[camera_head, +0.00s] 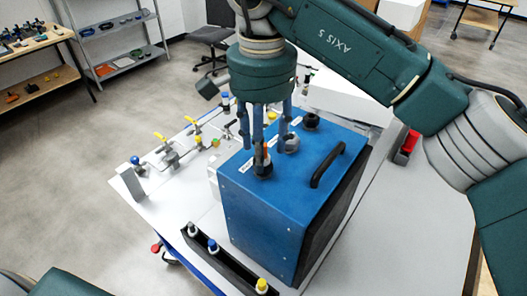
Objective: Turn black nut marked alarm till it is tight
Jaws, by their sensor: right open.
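The blue analyser box (262,215) stands on the white table with several round fittings on its top. A black nut (263,169) with an orange part rising from it sits near the front left of the top. A grey fitting (291,145) and another black nut (311,121) sit behind it. Small white labels lie beside them, too small to read, so I cannot tell which is marked alarm. My right gripper (262,150) points down over the front nut, open, its fingers spread. I cannot tell whether they touch the nut. My left gripper is out of view.
A black handle (327,165) rises from the box's right side. A black rack (228,258) with coloured caps stands in front. Pipework with yellow valve handles (160,137) lies to the left.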

